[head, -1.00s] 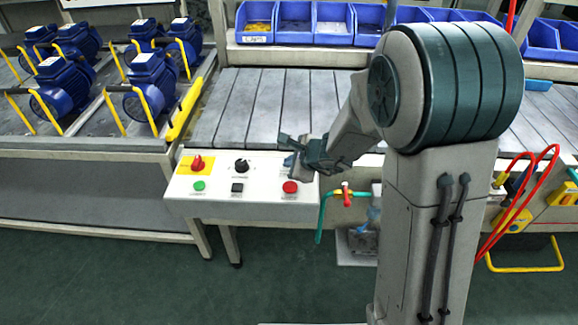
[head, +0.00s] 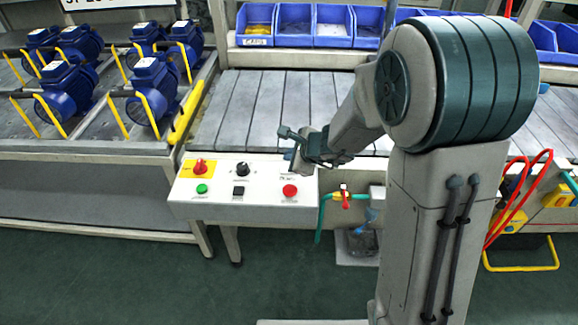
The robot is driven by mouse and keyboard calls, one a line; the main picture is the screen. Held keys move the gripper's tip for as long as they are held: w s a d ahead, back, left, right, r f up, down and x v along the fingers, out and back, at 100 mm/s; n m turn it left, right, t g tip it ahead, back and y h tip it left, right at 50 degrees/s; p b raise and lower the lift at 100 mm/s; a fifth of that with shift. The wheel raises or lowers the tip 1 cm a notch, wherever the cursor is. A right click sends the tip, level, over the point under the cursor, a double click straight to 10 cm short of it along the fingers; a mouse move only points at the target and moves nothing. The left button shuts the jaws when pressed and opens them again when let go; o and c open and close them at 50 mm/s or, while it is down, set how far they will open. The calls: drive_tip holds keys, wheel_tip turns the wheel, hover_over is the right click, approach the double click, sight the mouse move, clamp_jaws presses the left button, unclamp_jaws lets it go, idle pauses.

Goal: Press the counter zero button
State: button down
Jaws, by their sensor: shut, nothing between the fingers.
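The white control panel (head: 215,205) sits at the front edge of the slatted bench. It carries a red knob on a yellow plate (head: 200,168), a black rotary knob (head: 242,169), a green button (head: 202,189), a black square button (head: 239,191) and a red button (head: 290,191). The labels are too small to read, so I cannot tell which is the counter zero button. My gripper (head: 293,157) is shut and empty, over the panel's upper right part, above the red button in the picture. It hides that part of the panel; I cannot tell whether it touches.
Several blue pumps with yellow handles (head: 152,88) stand on the left bench. Blue bins (head: 295,25) line the shelf behind the slatted bench (head: 270,105). A red-handled valve with a green hose (head: 344,197) hangs right of the panel. Red hoses (head: 520,200) are at far right.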

drive_tip(key=shift+r+p, duration=0.8)
drive_tip(key=shift+r, duration=0.6)
drive_tip(key=shift+r, duration=0.1)
drive_tip(key=s+d+r+n+g+p, duration=0.2)
drive_tip(key=s+r+n+g, duration=0.1)
drive_tip(key=s+r+n, duration=0.7)
drive_tip(key=s+d+r+n+g+h+p, duration=0.1)
drive_tip(key=s+d+n+h, duration=0.5)
drive_tip(key=s+d, duration=0.7)
drive_tip(key=s+n, duration=0.1)
drive_tip(key=n, duration=0.1)
drive_tip(key=shift+s+d+r+n, duration=0.2)
drive_tip(key=shift+r+n, duration=0.1)
drive_tip(key=shift+n, duration=0.1)
drive_tip(key=shift+a, duration=0.15)
